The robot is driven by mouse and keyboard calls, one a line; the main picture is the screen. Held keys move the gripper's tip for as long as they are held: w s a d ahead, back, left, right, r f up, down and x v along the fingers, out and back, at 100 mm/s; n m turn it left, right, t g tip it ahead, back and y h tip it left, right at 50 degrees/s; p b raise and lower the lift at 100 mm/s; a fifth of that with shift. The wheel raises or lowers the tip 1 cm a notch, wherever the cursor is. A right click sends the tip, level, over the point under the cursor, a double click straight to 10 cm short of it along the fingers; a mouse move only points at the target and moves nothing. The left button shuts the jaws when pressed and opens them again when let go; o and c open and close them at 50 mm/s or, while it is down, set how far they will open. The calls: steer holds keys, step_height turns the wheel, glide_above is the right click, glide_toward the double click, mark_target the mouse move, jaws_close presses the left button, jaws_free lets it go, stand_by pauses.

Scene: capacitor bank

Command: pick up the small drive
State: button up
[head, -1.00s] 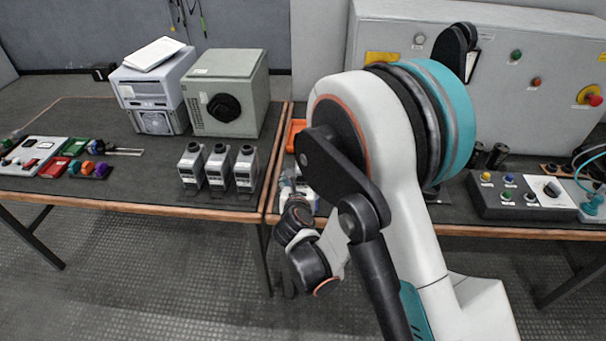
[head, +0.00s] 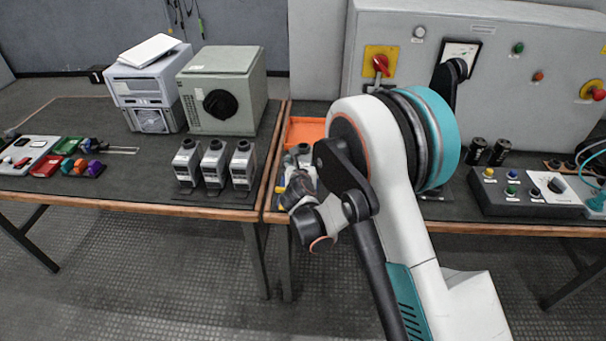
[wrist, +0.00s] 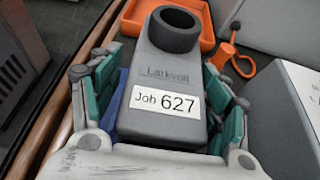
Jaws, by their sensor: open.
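A grey block (wrist: 165,95) with a dark ring at its far end and a white "Job 627" label lies between the fingers of my gripper (wrist: 163,88) in the wrist view. The fingers, with teal pads, are open on either side of it. I cannot tell for sure whether this block is the small drive. In the head view, three small grey units with dark tops, left (head: 187,163), middle (head: 214,165) and right (head: 242,166), stand upright near the left table's front edge.
An orange tray (head: 305,131) lies just beyond the gripper; it also shows in the wrist view (wrist: 205,25). A grey-green box (head: 222,92) and a computer case (head: 150,88) stand at the back left. A control box (head: 525,194) sits at right.

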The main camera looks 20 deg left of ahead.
steer(key=shift+w, duration=0.1)
steer(key=c, duration=1.6)
steer(key=shift+c, duration=0.2)
steer(key=shift+r, duration=0.15)
